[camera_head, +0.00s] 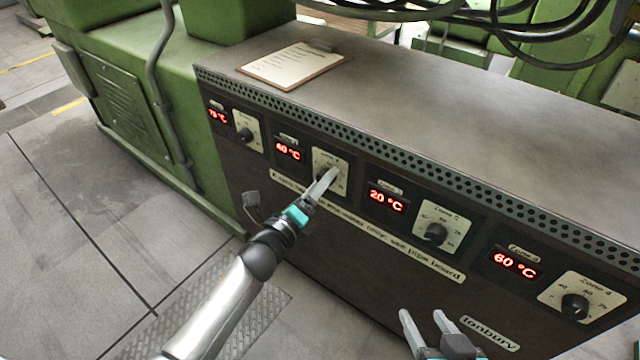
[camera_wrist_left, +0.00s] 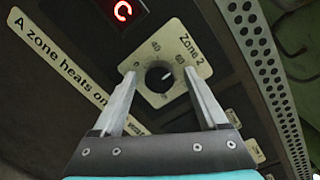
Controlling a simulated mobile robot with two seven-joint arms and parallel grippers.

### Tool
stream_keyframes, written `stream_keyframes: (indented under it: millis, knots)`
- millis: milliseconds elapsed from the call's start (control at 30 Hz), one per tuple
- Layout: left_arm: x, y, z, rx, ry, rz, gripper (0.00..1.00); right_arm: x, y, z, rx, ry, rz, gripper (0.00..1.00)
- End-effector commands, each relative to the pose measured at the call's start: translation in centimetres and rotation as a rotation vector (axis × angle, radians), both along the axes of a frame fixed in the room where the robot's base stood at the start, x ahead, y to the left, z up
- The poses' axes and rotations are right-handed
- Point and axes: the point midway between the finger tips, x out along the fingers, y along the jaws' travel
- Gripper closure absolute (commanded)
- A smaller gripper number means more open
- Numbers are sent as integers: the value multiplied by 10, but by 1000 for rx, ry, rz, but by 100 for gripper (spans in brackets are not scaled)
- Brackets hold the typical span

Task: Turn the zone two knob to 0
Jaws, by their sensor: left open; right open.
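The zone two knob (camera_wrist_left: 158,78) is a round dark knob on a cream plate marked "Zone 2" (camera_wrist_left: 190,45). A light mark shows on the right side of the knob in the left wrist view. My left gripper (camera_head: 328,174) is open in front of this plate and mostly covers the knob in the head view. In the left wrist view the fingers of my left gripper (camera_wrist_left: 160,76) stand on either side of the knob, with gaps visible. The zone two display (camera_head: 288,151) reads 40 °C. My right gripper (camera_head: 421,314) is open and empty near the bottom edge.
Other knobs sit along the panel: zone one (camera_head: 245,134), zone three (camera_head: 436,233) and zone four (camera_head: 575,305). A clipboard (camera_head: 293,64) lies on the cabinet top (camera_head: 440,110). Cables (camera_head: 540,60) hang at the upper right. The floor at left is clear.

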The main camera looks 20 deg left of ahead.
Motion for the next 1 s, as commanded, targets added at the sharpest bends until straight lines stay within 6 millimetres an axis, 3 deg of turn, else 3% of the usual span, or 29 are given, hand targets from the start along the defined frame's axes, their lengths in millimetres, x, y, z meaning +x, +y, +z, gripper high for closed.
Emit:
stream_keyframes:
  millis: [233,867,1000]
  knots:
    - [0,0,0,0,0,0,26,0,0,0,1,-1,1,42]
    - [0,0,0,0,-1,1,97,0,0,0,0,0,0,42]
    - [0,0,0,0,0,1,100,0,0,0,-1,1,-1,42]
